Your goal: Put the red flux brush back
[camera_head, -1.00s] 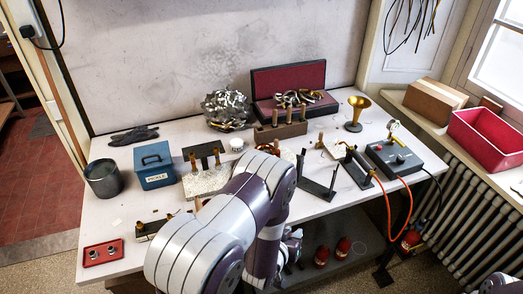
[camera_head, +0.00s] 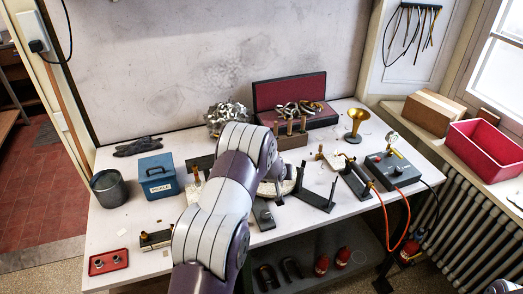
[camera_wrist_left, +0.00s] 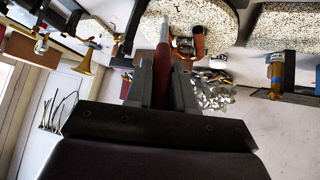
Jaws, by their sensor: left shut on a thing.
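In the left wrist view the red flux brush (camera_wrist_left: 162,58) shows as a dark red handle with a pale, pointed end, standing out beyond my fingers. My left gripper (camera_wrist_left: 162,88) is shut on it. The pale end overlaps a speckled round board (camera_wrist_left: 215,18) in the picture; I cannot tell whether they touch. A copper-coloured curved piece (camera_wrist_left: 198,42) shows beside the brush. In the head view my left arm hides the gripper and the brush. My right gripper is not in view.
A dark block with brown pegs (camera_head: 291,142) stands before the open red-lined case (camera_head: 290,93). A brass horn (camera_head: 356,122) and control box (camera_head: 393,168) are right.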

